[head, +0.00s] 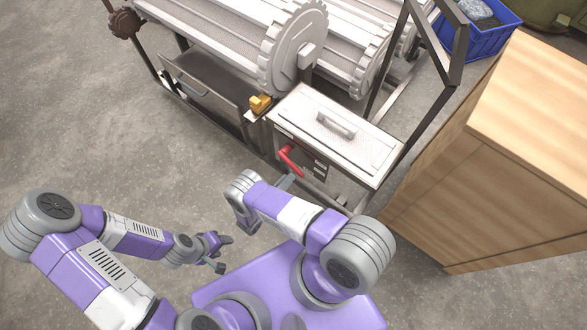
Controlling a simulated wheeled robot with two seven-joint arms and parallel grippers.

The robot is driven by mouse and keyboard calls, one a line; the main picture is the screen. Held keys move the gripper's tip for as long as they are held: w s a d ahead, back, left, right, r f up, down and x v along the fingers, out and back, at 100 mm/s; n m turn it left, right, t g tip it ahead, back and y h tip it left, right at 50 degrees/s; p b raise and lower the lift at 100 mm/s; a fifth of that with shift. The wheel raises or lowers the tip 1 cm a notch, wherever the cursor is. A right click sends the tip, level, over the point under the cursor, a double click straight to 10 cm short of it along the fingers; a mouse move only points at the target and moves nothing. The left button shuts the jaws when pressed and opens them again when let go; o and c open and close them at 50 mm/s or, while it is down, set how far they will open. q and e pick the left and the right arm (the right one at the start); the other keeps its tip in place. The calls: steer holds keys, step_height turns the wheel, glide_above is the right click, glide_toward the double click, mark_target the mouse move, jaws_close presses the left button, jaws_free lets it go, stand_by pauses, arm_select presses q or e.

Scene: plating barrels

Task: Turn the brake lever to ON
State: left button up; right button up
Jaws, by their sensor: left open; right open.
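The red brake lever (290,161) is on the front face of the metal control box (339,133), tilted down to the right. Labels beside it are too small to read. My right gripper (290,181) is just below the lever, partly hidden by its own wrist; I cannot tell whether it touches the lever. My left gripper (223,253) is open and empty, low over the floor to the left of my body, well away from the lever.
Large toothed plating barrels (295,45) stand behind the box. A yellow part (260,104) sits at its left, near a drawer (200,84). A wooden cabinet (500,140) stands close on the right. A blue crate (478,30) is at the back. Floor at left is clear.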

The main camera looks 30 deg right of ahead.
mark_target(294, 171)
steer(key=x, duration=0.5)
steer(key=shift+w+d+b, duration=0.1)
steer(key=shift+d+b, duration=0.25)
steer(key=shift+b, duration=0.05)
jaws_close()
